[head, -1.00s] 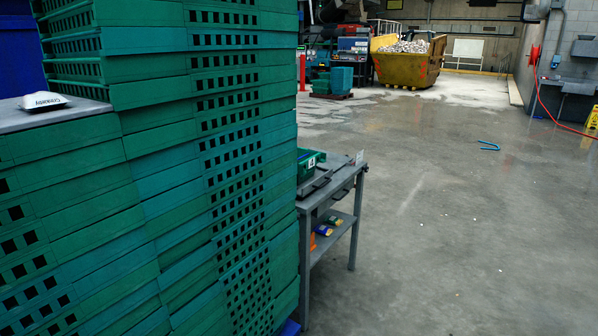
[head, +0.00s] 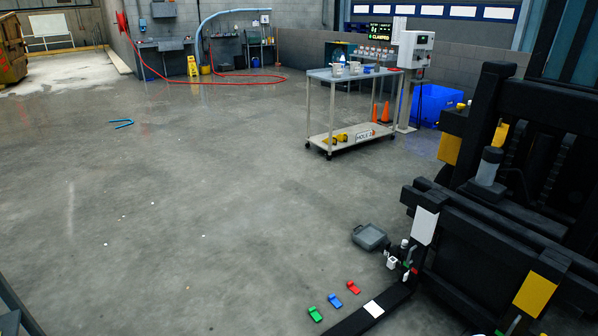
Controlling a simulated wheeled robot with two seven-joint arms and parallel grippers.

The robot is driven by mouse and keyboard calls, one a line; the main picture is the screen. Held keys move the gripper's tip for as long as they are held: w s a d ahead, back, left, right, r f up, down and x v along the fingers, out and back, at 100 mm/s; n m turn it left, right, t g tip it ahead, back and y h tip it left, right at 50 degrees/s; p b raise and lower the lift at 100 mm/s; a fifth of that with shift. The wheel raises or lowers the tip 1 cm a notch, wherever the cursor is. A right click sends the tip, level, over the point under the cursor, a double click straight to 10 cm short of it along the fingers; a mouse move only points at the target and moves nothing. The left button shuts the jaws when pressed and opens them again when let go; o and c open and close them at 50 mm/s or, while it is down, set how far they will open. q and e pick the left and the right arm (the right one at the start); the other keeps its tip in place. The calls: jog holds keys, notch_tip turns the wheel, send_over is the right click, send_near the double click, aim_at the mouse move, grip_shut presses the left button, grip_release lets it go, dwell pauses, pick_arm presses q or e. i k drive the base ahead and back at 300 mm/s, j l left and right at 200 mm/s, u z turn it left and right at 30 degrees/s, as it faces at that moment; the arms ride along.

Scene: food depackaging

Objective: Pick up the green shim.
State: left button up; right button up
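The green shim (head: 315,314) is a small green piece lying on the concrete floor near the bottom of the head view. A blue piece (head: 335,301) and a red piece (head: 353,287) of similar shape lie beside it in a diagonal row going up to the right. The three are apart from each other. Neither of my grippers is in view.
A large black machine (head: 490,230) fills the right side, with a low black beam reaching toward the shims. A grey tray (head: 370,237) lies on the floor by it. A wheeled cart (head: 350,105) stands farther back. The floor (head: 170,220) at left and centre is mostly clear.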

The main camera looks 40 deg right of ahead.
aim_at(312, 311)
jog(key=i+z, duration=0.35)
jog(key=i, duration=0.15)
jog(key=i+j+z, duration=0.1)
jog(key=i+z, duration=0.25)
jog(key=i, duration=0.15)
jog(key=i+j+z, duration=0.35)
jog(key=i, duration=0.15)
